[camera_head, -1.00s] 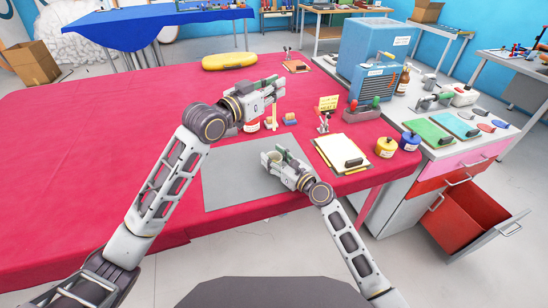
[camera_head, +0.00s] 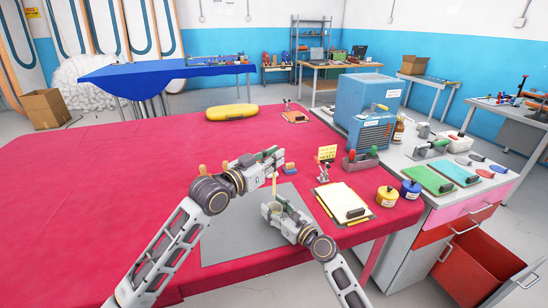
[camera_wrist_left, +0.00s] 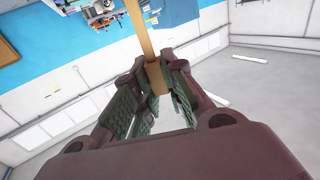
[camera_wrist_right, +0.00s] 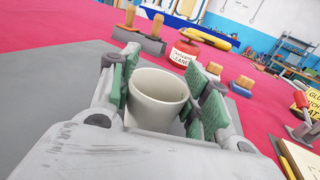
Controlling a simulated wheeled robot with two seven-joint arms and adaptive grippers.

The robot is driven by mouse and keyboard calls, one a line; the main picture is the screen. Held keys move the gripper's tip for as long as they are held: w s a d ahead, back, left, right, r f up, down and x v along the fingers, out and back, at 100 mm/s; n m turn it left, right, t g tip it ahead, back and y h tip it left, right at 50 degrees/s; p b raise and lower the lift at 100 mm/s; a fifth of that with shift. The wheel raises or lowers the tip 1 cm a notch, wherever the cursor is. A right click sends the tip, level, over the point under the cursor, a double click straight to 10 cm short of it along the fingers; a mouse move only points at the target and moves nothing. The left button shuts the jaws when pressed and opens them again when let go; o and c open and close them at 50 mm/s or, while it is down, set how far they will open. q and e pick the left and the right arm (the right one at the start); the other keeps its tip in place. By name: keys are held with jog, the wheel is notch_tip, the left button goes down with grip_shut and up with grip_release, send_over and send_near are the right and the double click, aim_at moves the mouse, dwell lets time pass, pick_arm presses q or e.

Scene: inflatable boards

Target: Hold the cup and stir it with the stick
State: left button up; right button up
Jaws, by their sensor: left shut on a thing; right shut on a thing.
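In the left wrist view the stick (camera_wrist_left: 145,32) sits between the fingers and runs out past the top edge. My right gripper (camera_head: 272,207) is shut on the sides of a plain, off-white cup (camera_wrist_right: 158,98), which is upright over the grey mat (camera_head: 225,240). No stick shows in the cup in the right wrist view. The cup's bottom is hidden.
A cleaner can (camera_wrist_right: 184,52) and orange-handled brushes (camera_wrist_right: 154,28) stand beyond the cup. A clipboard (camera_head: 343,203), yellow jar (camera_head: 387,196) and blue jar (camera_head: 410,188) are to the right. The red table (camera_head: 100,190) is clear on the left.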

aim_at(274, 188)
pick_arm(q)
jog(key=shift+f, duration=0.25)
jog(key=shift+f, duration=5.25)
jog(key=shift+f, duration=0.1)
jog(key=shift+d, duration=0.2)
